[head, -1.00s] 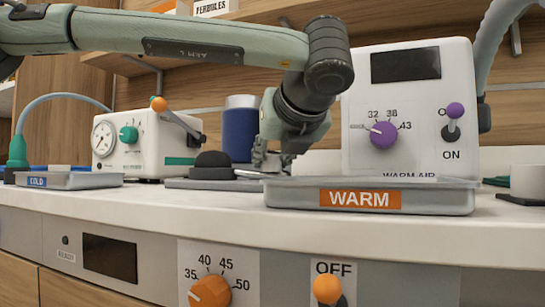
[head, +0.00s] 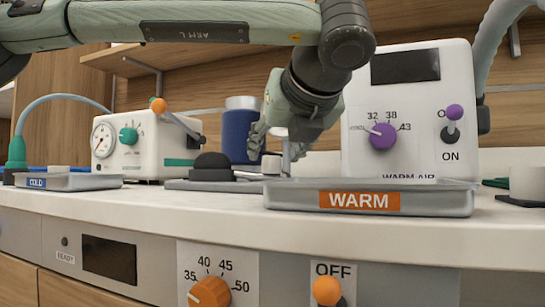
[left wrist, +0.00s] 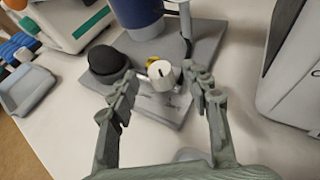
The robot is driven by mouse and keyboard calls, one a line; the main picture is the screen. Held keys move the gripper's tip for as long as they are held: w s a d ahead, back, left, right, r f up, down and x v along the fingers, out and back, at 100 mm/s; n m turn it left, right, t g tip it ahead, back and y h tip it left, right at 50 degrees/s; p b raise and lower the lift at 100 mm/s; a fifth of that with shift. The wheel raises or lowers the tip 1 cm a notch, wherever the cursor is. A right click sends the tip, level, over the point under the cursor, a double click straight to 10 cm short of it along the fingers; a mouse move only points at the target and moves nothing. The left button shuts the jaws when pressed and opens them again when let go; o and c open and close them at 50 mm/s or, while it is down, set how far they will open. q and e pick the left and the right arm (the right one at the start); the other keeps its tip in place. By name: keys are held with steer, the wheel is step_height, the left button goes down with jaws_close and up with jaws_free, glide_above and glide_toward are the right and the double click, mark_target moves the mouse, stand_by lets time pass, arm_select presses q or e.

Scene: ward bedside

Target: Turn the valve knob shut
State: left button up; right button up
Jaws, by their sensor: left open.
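A pale round knob with a dark line on its top (left wrist: 162,73) stands on a grey base plate (left wrist: 205,40). In the head view the same small knob (head: 271,165) shows under my left gripper (head: 274,148). In the left wrist view my left gripper (left wrist: 160,76) is open, its two fingers apart on either side of the knob. I cannot tell whether a finger touches it. A black dome (left wrist: 107,64) and a blue cylinder (left wrist: 136,14) share the plate. The lower part of the knob's mount is partly hidden. My right gripper is not in view.
A white warm-air unit (head: 410,110) stands right, behind the WARM tray (head: 445,203). A white box with a gauge and green knob (head: 128,150) stands left, near the COLD tray (head: 95,182). The bare counter front (head: 180,205) is clear.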

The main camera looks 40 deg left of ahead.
arm_select(q)
steer(key=shift+v, duration=1.85)
